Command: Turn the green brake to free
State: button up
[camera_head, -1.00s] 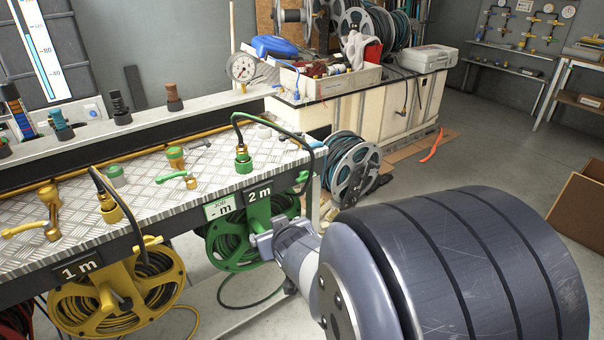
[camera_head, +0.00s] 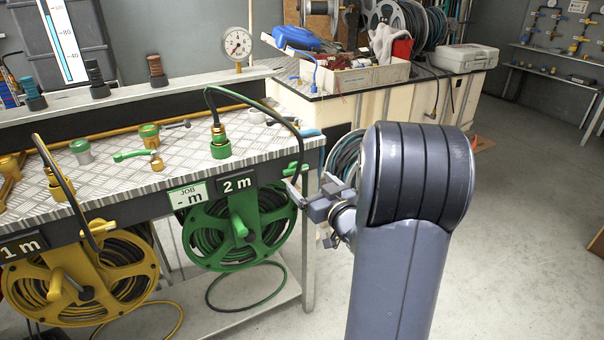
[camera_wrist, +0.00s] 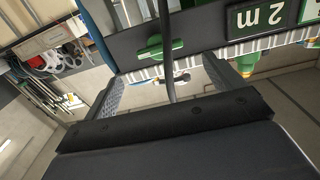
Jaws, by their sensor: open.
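The green brake (camera_head: 291,170) is a small green handle on the dark front rail, right of the "2 m" sign (camera_head: 237,184). In the wrist view the brake (camera_wrist: 152,48) shows as a green bar roughly in line with the rail, ahead of my fingers. A dark hose (camera_wrist: 166,45) runs beside it, between the fingers in that view. My gripper (camera_head: 306,188) is open and empty, just right of and below the brake in the head view. Its two fingers spread wide in the wrist view (camera_wrist: 170,82). The green reel (camera_head: 240,228) hangs below the rail.
A green hose fitting (camera_head: 220,142) stands on the bench plate (camera_head: 185,170), its hose arching over the front edge near my gripper. A yellow reel (camera_head: 78,272) hangs at left. A table leg (camera_head: 309,250) stands right of the green reel. Floor at right is clear.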

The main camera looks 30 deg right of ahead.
aim_at(297, 170)
jog(key=w, duration=0.7)
jog(key=shift+w+a, duration=0.15)
jog(key=shift+c, duration=0.4)
jog(key=shift+b, duration=0.3)
jog(key=c, duration=0.9)
